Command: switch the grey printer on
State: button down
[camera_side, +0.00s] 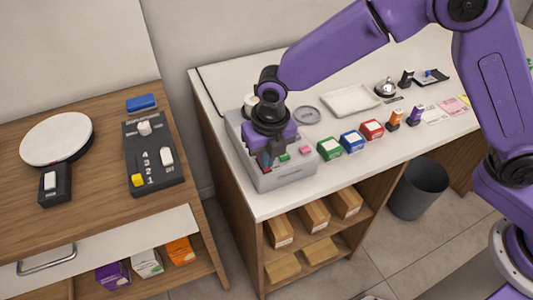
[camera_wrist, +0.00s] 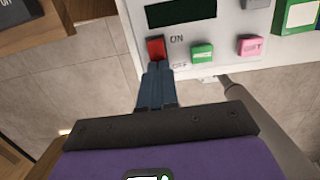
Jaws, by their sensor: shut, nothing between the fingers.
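The grey printer (camera_side: 290,178) stands at the left end of the white counter. In the wrist view its panel (camera_wrist: 225,22) shows a dark display (camera_wrist: 180,12), a red switch (camera_wrist: 156,48) with ON printed beside its upper end and OFF lower down, a green button (camera_wrist: 202,51) and a pink button (camera_wrist: 250,45). My gripper (camera_wrist: 158,68) is shut and empty, its blue fingertips right at the lower edge of the red switch. I cannot tell whether they touch it or which way the switch is tipped. In the side view my gripper (camera_side: 267,162) is over the printer's front left.
Green (camera_side: 329,148), blue (camera_side: 352,141) and red (camera_side: 371,129) boxes stand right of the printer. A round grey dish (camera_side: 307,114) and a white tray (camera_side: 350,100) lie behind them. A wooden counter (camera_side: 95,205) with a scale and a switch box is at left, across a gap.

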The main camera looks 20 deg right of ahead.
jog(key=shift+s+a+f, duration=0.1)
jog(key=shift+s+f, duration=0.2)
jog(key=shift+f, duration=0.25)
jog(key=shift+w+r, duration=0.25)
jog(key=shift+w, duration=0.45)
jog(key=shift+w+d, duration=0.2)
jog(key=shift+w, duration=0.1)
jog(key=shift+r, duration=0.6)
notch_tip(320, 180, up, 14)
jog(key=s, duration=0.2)
jog(key=shift+s+a+f, duration=0.15)
jog(key=shift+s+f, duration=0.1)
jog(key=shift+s, duration=0.05)
